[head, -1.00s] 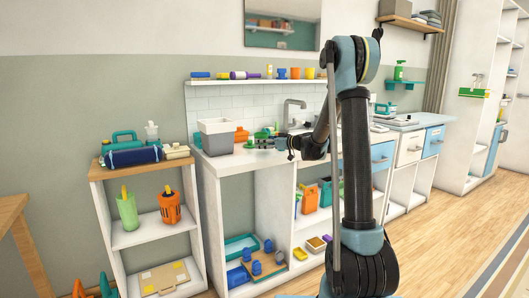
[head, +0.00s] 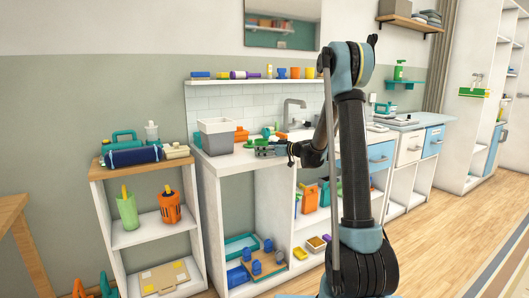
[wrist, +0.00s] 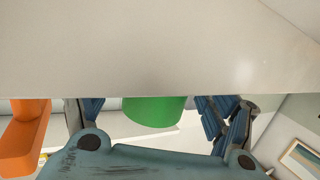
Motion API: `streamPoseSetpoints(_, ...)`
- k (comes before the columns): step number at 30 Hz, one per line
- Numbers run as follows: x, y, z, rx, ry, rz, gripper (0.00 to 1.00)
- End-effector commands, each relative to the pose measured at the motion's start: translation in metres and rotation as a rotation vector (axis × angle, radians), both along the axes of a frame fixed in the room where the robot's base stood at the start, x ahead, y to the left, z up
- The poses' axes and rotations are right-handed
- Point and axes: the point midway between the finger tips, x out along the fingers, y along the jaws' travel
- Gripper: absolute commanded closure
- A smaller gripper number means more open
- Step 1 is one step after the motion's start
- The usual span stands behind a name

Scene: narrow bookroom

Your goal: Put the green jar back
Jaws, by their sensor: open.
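The green jar (wrist: 153,110) shows in the wrist view between my open fingers. Part of it is hidden by the straight edge of a pale surface, and I cannot tell whether the fingers touch it. My gripper (wrist: 160,115) is open, with a blue-grey finger on each side of the jar. In the head view my gripper (head: 262,151) is low over the white counter, in front of the sink area. A small green thing (head: 266,132) shows just behind it; I cannot tell whether it is the same jar.
A grey bin (head: 216,138) and an orange object (head: 241,135) stand on the counter left of my gripper. A wall shelf (head: 230,81) with several coloured items runs above. An orange object (wrist: 25,138) also shows at the left in the wrist view.

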Motion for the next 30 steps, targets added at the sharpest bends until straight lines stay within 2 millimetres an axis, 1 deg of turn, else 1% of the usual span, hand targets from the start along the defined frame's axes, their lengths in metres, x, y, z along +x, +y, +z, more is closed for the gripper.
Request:
streamPoseSetpoints(4,-0.002,-0.004,0.001,0.000,0.000,-0.001,0.22)
streamPoseSetpoints(8,-0.011,-0.017,0.004,0.000,0.001,-0.002,0.22)
streamPoseSetpoints(15,-0.035,-0.056,0.011,0.000,0.000,-0.003,0.22)
streamPoseSetpoints(21,-0.053,-0.083,0.015,0.000,0.000,-0.002,0.22)
streamPoseSetpoints(27,-0.062,-0.097,0.018,0.000,0.000,0.000,0.22)
streamPoseSetpoints(30,-0.068,-0.099,0.019,-0.005,0.009,0.002,0.22)
